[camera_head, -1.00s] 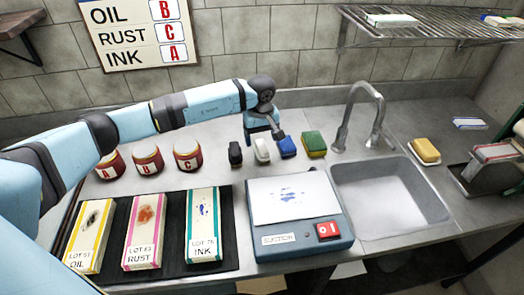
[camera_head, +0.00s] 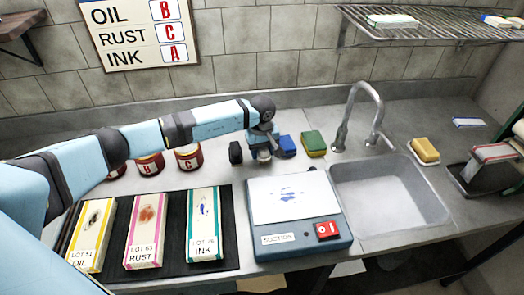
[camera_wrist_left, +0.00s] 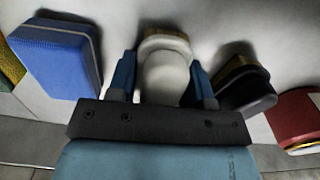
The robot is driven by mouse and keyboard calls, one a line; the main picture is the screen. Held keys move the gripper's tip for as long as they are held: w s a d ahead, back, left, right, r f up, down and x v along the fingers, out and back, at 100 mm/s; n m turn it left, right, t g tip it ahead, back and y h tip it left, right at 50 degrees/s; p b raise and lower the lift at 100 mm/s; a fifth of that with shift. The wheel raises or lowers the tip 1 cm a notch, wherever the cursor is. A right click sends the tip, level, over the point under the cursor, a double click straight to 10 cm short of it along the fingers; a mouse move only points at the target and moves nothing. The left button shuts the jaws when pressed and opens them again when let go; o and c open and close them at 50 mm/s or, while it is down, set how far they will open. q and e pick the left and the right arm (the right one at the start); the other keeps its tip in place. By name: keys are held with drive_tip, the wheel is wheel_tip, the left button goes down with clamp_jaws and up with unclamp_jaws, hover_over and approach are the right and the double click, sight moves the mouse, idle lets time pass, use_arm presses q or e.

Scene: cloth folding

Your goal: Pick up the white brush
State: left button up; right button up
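The white brush (camera_head: 264,156) stands on the counter between a black brush (camera_head: 236,153) and a blue brush (camera_head: 286,147). In the head view my left gripper (camera_head: 262,151) is down over it and hides most of it. In the left wrist view the rounded white handle (camera_wrist_left: 166,78) sits between the two blue fingers of my left gripper (camera_wrist_left: 163,85), with a tan edge at its far end. The fingers are apart, one on each side, with a narrow gap visible on the left; contact on the right is unclear. My right gripper is not in view.
A green and yellow sponge (camera_head: 314,143) lies right of the blue brush. Red jars (camera_head: 188,158) stand to the left. The suction box (camera_head: 297,240) is in front, the sink (camera_head: 388,198) and tap (camera_head: 362,110) to the right. Labelled cloth strips (camera_head: 203,225) lie front left.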

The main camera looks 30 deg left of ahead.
use_arm(q)
drive_tip(key=c, duration=0.3)
drive_tip(key=shift+r, duration=0.1)
wheel_tip(320, 180, up, 20)
drive_tip(key=b, duration=0.1)
idle(0.3)
